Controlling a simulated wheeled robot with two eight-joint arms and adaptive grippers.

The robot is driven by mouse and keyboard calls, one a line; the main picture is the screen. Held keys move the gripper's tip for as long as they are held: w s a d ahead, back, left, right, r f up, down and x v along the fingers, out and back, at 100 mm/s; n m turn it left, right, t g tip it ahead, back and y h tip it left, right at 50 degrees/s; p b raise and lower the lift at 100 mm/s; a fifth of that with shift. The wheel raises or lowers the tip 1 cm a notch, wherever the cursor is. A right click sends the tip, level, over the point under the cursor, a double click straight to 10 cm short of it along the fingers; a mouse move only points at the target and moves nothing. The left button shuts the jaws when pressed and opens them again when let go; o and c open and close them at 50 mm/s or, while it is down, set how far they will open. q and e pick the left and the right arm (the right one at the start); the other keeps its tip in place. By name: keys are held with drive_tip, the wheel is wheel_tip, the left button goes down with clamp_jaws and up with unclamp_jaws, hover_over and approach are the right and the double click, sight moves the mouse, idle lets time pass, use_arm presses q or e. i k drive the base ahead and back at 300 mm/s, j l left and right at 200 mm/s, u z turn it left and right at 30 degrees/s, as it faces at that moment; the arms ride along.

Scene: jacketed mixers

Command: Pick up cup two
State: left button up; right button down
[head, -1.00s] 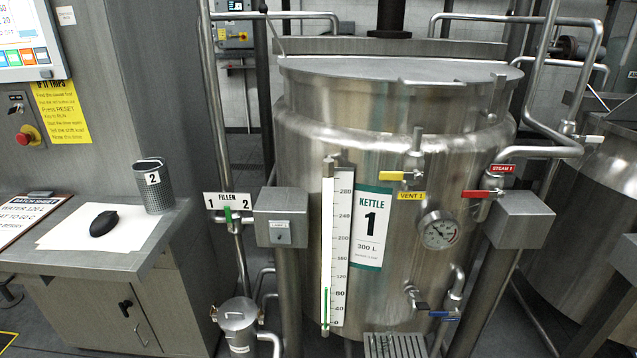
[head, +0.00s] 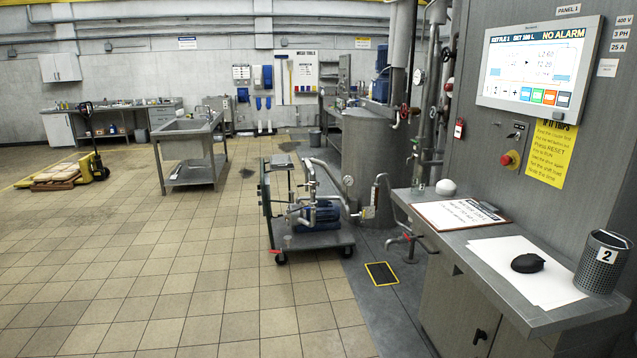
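Cup two (head: 599,265) is a dark grey perforated metal cup with a white label reading "2". It stands upright near the right end of the grey desk (head: 450,246), at the right edge of the head view, beside a white sheet. Neither of my grippers shows in the head view.
On the desk lie a white paper sheet (head: 518,284) with a black mouse (head: 527,263) and a clipboard (head: 460,214). A control panel (head: 538,70) rises behind. A pump cart (head: 308,235) stands left of the desk. The tiled floor (head: 190,270) in front is largely clear.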

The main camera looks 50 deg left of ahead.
sight(419, 180)
drive_tip(key=u, duration=1.05)
drive_tip(key=i+j+z, duration=0.15)
drive_tip(key=i+j, duration=0.35)
drive_tip(key=i+j+z, duration=0.2)
drive_tip(key=i+j, duration=0.3)
drive_tip(key=i+j+z, duration=0.15)
drive_tip(key=i+j, duration=0.35)
drive_tip(key=j, duration=0.2)
